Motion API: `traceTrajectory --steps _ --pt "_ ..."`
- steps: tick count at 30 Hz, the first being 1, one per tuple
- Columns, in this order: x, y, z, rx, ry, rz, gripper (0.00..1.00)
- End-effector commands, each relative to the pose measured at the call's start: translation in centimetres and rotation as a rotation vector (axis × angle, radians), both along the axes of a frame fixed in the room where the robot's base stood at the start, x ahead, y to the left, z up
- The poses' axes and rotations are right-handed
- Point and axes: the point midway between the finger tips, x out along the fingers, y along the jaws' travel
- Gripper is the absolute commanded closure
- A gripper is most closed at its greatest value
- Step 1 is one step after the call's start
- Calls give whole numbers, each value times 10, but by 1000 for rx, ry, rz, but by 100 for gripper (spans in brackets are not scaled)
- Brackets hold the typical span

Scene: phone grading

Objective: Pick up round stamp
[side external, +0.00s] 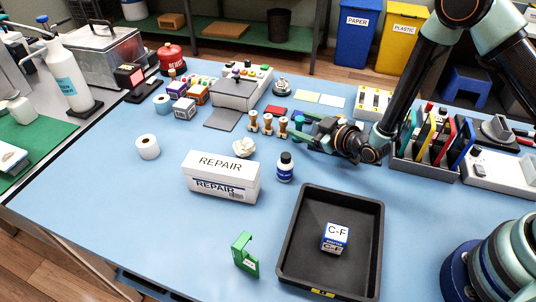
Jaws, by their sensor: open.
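Three wooden-handled stamps stand in a row on the blue table mid-picture: a left one (253,122), a middle one (267,124) and a right one (283,128). They are too small to tell which has a round base. My gripper (297,130) is low over the table, its teal fingers open and pointing left at the right stamp. I cannot tell whether a finger touches that stamp or whether it lies between the fingers.
A crumpled paper ball (244,147), a dark bottle (285,167) and a white REPAIR box (222,177) stand in front. A black tray (370,240) holds a C-F box (335,238). Behind are a red pad (276,110) and a grey mat (222,119). The table's left front is clear.

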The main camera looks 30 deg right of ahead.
Motion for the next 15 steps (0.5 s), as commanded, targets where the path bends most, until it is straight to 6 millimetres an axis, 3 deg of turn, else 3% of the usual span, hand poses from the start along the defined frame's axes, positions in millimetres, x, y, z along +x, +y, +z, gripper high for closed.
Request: traceTrajectory --steps 4,9,15 --pt "0 0 0 0 0 0 32" --pt "0 0 0 0 0 0 97" --pt "0 0 0 0 0 0 100"
